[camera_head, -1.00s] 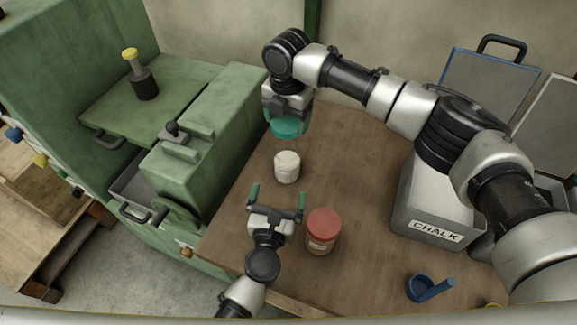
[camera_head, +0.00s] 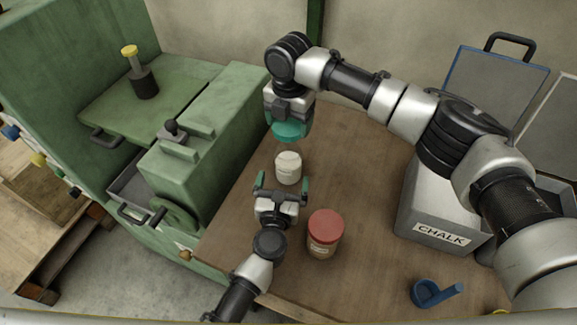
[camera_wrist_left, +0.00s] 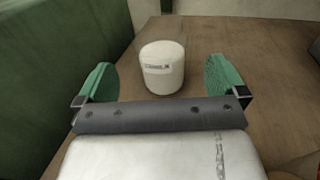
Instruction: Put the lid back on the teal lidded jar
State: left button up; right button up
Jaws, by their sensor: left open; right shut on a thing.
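The white jar (camera_head: 288,168) stands upright on the wooden table with no lid on it. It also shows in the left wrist view (camera_wrist_left: 162,70), with a small dark-lettered label. My right gripper (camera_head: 290,123) points down above and slightly beyond the jar, shut on the teal lid (camera_head: 289,131); the lid is apart from the jar. My left gripper (camera_head: 281,181) is open, low in front of the jar. Its green-padded fingers point at the jar, one to each side, with gaps; it is not touching the jar. The inside of the jar is not clearly visible.
A red-lidded jar (camera_head: 325,233) stands close to the right of my left gripper. A grey chalk box (camera_head: 441,235) and a blue holder (camera_head: 425,293) are further right. A green machine (camera_head: 215,135) borders the table on the left. The table between red-lidded jar and chalk box is clear.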

aim_at(286, 167)
pick_arm(q)
jog(key=w, duration=0.4)
jog(key=w+d, duration=0.1)
jog(key=w, duration=0.2)
jog(key=shift+w, duration=0.1)
jog(key=c, duration=1.2)
pick_arm(e)
jog(key=shift+f, duration=2.5)
